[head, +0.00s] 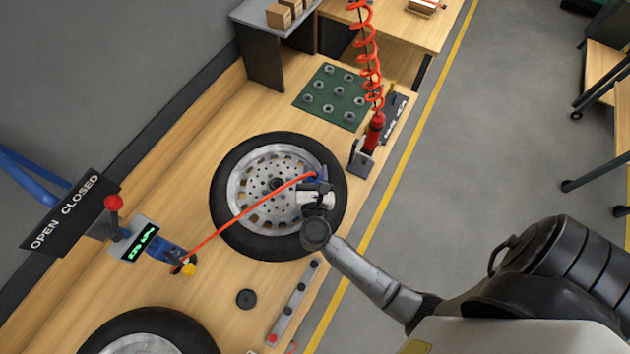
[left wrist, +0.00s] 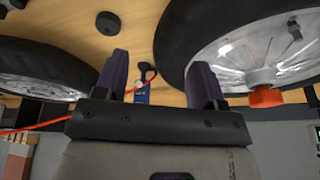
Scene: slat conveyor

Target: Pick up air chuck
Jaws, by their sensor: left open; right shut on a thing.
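In the head view, my right gripper (head: 318,192) is over the right part of the near tyred wheel (head: 232,226). It is shut on the blue air chuck (head: 319,173), which the gripper partly hides. A red hose (head: 243,214) runs nearly straight from the chuck to a blue fitting by the gauge (head: 140,241). Whether the chuck touches the wheel cannot be told. My left gripper (left wrist: 161,60) shows only in the left wrist view, with its two dark fingers apart and nothing between them.
A second wheel (head: 123,323) lies at the lower left. A black puck (head: 246,298) and a grey strip (head: 293,302) lie near the bench's front edge. A red tool (head: 374,133) on a coiled hose stands beyond the wheel, near a green mat (head: 333,97). An OPEN CLOSED sign (head: 66,214) stands left.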

